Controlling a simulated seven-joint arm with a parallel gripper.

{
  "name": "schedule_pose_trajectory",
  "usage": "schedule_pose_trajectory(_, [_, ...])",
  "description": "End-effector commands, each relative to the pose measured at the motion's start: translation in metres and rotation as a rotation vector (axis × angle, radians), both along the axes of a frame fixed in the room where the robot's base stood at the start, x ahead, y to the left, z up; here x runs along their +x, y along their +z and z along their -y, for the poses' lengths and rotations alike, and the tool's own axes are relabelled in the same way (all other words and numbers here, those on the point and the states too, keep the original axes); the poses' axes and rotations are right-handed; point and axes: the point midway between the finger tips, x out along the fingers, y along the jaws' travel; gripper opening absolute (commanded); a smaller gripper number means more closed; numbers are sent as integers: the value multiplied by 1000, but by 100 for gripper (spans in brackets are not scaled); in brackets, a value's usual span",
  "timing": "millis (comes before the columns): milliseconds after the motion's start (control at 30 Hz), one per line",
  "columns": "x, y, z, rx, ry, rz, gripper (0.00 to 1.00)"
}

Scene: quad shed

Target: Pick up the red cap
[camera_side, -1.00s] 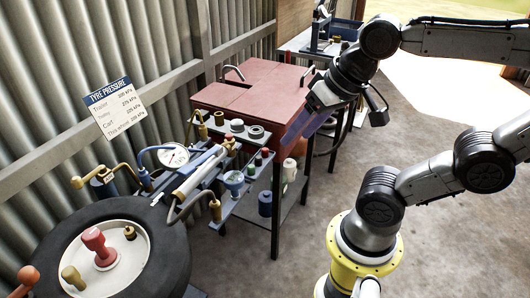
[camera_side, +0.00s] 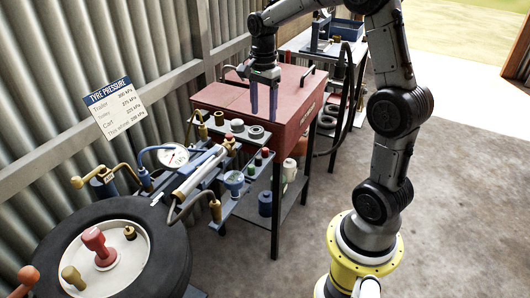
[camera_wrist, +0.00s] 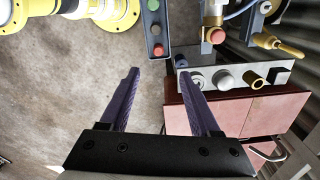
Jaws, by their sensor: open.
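A small red cap (camera_side: 265,152) stands at the end of a narrow grey rack in the side view, beside green ones. In the wrist view the red cap (camera_wrist: 158,50) is at the rack's near end, just beyond the space between my fingertips. My gripper (camera_side: 263,112) points down over the red cabinet's front edge, above and behind the cap. Its two purple fingers (camera_wrist: 159,72) are apart with nothing between them. A second red top (camera_side: 229,141) sits on the brass fitting nearby and shows in the wrist view (camera_wrist: 217,36).
A grey tray (camera_wrist: 233,77) with round parts lies between the brass fitting and the red cabinet (camera_side: 215,97). A gauge (camera_side: 173,156), brass handles and hoses crowd the left. A tyre (camera_side: 165,265) carries a larger red knob (camera_side: 97,243). Open floor lies at right.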

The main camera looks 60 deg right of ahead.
Motion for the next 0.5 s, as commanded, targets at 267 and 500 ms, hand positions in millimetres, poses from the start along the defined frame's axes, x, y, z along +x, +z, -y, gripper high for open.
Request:
schedule_pose_trajectory(267, [-2, -53, -1, 2, 3, -5, 63])
schedule_pose_trajectory(500, [-1, -73, -1, 0, 4, -1, 63])
